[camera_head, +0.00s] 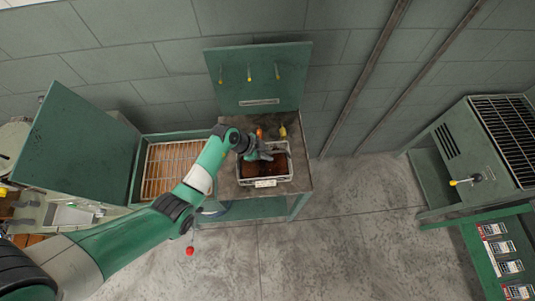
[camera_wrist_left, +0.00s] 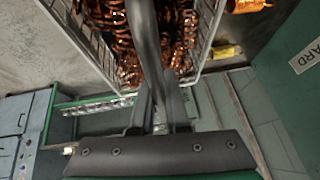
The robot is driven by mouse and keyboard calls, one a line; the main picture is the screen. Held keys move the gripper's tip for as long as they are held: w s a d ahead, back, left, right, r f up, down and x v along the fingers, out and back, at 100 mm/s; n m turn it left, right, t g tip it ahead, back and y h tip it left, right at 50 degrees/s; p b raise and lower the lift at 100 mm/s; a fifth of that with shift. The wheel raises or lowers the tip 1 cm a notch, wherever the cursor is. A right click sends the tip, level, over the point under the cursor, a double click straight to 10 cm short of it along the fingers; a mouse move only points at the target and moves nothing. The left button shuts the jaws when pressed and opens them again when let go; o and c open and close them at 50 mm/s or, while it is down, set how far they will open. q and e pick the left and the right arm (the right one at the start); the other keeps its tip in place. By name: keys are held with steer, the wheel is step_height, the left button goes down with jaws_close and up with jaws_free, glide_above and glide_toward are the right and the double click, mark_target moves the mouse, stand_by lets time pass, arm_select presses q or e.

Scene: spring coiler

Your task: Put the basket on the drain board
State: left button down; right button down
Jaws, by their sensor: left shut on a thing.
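The basket (camera_head: 290,166) is a pale wire basket with a dark handle across its top, a small label on its front, and many coppery springs inside. It is over the small green table at centre. I cannot tell if it rests there or hangs just above. My left gripper (camera_head: 265,154) is shut on the handle. In the left wrist view the gripper (camera_wrist_left: 160,100) has the handle between its fingers, with the wire side of the basket (camera_wrist_left: 208,35) beyond. A slatted brown surface (camera_head: 165,168) in a green tray, left of the table, may be the drain board; its name is not readable.
A green back panel (camera_head: 258,75) with hooks and a label stands behind the table (camera_head: 226,188). A small orange item (camera_head: 259,133) and a yellow item (camera_head: 283,131) are behind the basket. A raised green lid (camera_head: 80,145) stands left. The floor at right is clear up to a green machine (camera_head: 470,150).

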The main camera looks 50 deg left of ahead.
arm_select(q)
steer(key=shift+r, duration=0.1)
steer(key=c, duration=1.4)
jaws_free()
steer(key=shift+f, duration=0.2)
steer(key=o, duration=0.5)
steer(key=p+v, duration=0.4)
steer(key=v, duration=0.8)
steer(key=shift+r+p, duration=0.15)
steer(key=shift+p, duration=0.25)
